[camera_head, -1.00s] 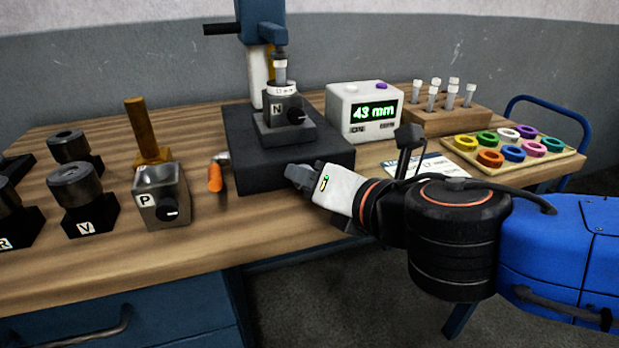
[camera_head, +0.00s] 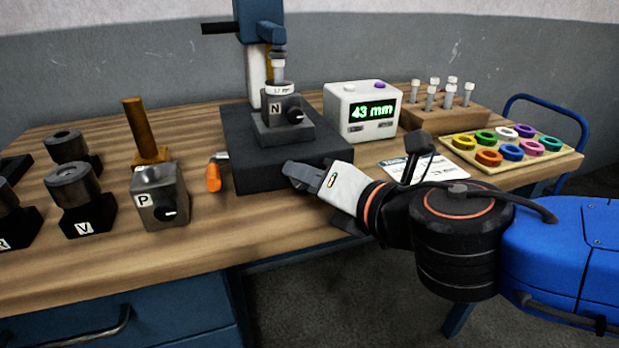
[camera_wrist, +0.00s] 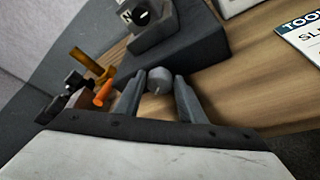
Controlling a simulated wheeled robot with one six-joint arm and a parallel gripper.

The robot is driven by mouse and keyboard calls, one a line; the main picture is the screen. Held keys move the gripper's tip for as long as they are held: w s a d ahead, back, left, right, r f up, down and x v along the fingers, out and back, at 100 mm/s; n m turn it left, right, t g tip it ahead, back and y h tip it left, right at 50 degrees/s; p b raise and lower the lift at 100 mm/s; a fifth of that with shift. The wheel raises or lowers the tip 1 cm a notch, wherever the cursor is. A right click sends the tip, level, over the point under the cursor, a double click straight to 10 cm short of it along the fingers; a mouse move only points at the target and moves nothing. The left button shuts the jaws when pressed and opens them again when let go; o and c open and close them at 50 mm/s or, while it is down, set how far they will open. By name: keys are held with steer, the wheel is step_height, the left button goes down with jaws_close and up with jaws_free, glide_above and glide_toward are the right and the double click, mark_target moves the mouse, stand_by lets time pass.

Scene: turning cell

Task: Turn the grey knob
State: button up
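The grey knob (camera_wrist: 158,80) is a small round knob at the front side of the dark press base (camera_head: 245,178). In the wrist view it sits between the tips of my gripper (camera_wrist: 160,84), with one finger on either side. The fingers stand apart, and I cannot tell whether either touches the knob.
A block marked N (camera_head: 283,112) with a black knob stands on the base. A block marked P (camera_head: 160,197) and an orange-handled tool (camera_head: 214,178) are to the left. A display reading 43 mm (camera_head: 364,110), a sheet (camera_head: 425,168) and a ring tray (camera_head: 459,152) are to the right.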

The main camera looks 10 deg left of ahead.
steer(key=shift+o, duration=0.9)
steer(key=shift+f, duration=0.1)
steer(key=shift+n, duration=0.3)
